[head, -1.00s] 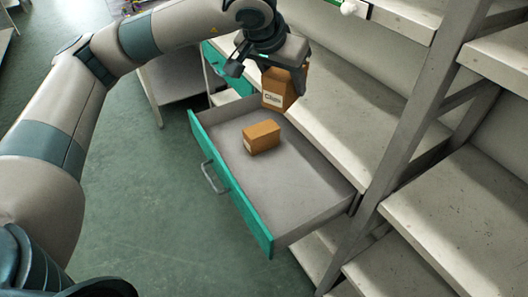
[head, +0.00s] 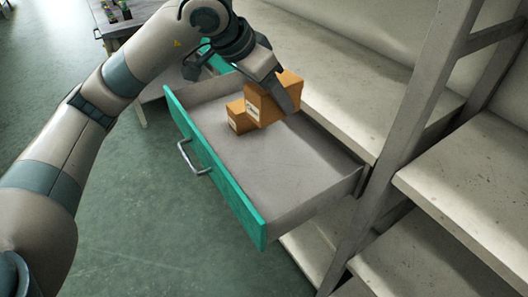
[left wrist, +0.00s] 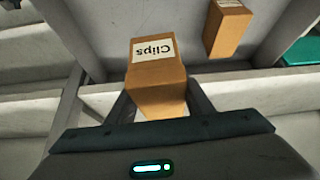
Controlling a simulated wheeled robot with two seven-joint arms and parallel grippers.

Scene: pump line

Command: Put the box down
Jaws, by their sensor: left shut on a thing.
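My left gripper (left wrist: 155,110) is shut on an orange-brown box (head: 272,97) with a white label. In the left wrist view this box (left wrist: 156,80) shows the word "Clips" on its label. In the head view it is above the open drawer (head: 285,195), tilted, and partly covers a second brown box (head: 238,118) that sits in the drawer. The second box also shows in the left wrist view (left wrist: 228,28), apart from the held one. I cannot tell whether the held box touches the drawer floor. My right gripper is not in view.
The drawer has a green front (head: 215,165) with a metal handle (head: 192,157). The drawer's near part is clear. A grey shelf (head: 340,95) runs beside and above the drawer, and a shelf upright (head: 405,135) stands at right.

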